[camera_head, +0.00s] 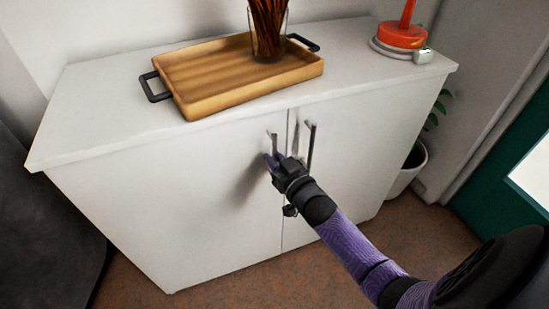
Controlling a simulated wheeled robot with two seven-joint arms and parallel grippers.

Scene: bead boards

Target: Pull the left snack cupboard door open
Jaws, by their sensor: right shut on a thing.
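The white snack cupboard has a left door (180,190) and a right door (345,155). Both look closed, with a thin dark seam between them. The left door's metal handle (272,138) is upright near the seam. My right gripper (272,160) is shut on the lower part of this handle, and its fingers hide that part. The right door's handle (311,146) stands free just to the right of my gripper. My left gripper is not in view.
On the cupboard top (110,110) are a wooden tray (205,75) with black handles, a glass of thin brown sticks (268,35) and a red object (400,36) on a round base. A potted plant (408,170) stands right of the cupboard. Brown floor (240,285) is clear in front.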

